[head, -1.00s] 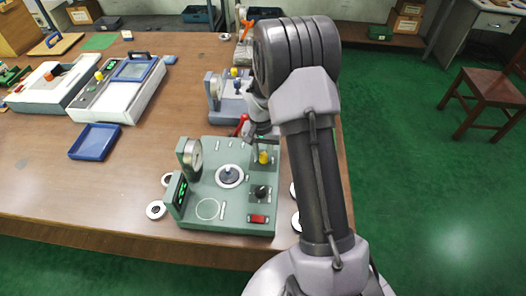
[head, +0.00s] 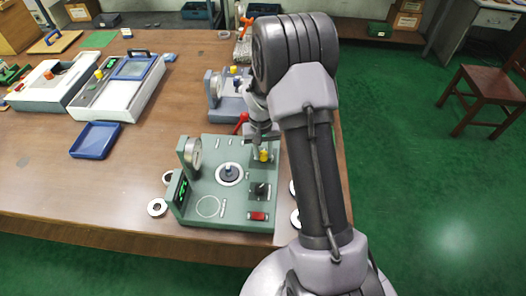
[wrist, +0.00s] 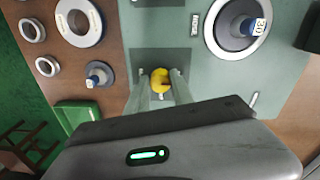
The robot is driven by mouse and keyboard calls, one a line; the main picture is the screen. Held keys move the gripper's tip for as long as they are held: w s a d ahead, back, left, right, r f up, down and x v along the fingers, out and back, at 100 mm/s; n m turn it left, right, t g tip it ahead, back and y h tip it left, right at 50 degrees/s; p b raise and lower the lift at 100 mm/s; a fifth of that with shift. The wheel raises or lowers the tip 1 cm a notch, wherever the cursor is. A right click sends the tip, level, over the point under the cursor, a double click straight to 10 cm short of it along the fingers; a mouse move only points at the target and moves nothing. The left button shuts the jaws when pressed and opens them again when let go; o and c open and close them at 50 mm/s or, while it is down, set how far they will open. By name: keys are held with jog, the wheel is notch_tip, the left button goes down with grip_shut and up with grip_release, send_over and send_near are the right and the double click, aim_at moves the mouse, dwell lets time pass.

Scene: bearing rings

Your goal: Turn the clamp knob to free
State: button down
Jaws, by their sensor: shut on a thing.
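The green bearing fixture (head: 205,212) stands at the table's front right edge. A yellow knob (head: 263,155) sits on a dark patch at its back right; I take it as the clamp knob. In the wrist view the yellow knob (wrist: 160,80) lies between the two fingers of my gripper (wrist: 161,90). In the head view my gripper (head: 262,140) reaches down onto the knob from above, and the arm hides part of the area on its right. My gripper is shut on the yellow knob. The knob's pointing direction is not clear.
On the fixture are a round dial (head: 193,152), a centre post (head: 229,172), a black knob (head: 260,190) and a red switch (head: 258,216). Loose rings (head: 157,207) lie beside it. A blue-grey device (head: 228,105) stands behind. A blue tray (head: 95,140) lies left, with bare table between.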

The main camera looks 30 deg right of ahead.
aim_at(261, 154)
jog(key=c, duration=1.1)
grip_release()
notch_tip(261, 154, up, 18)
jog(key=p, duration=0.5)
jog(key=shift+w+a+f, duration=0.15)
jog(key=shift+a+f, duration=0.1)
jog(key=shift+a, duration=0.05)
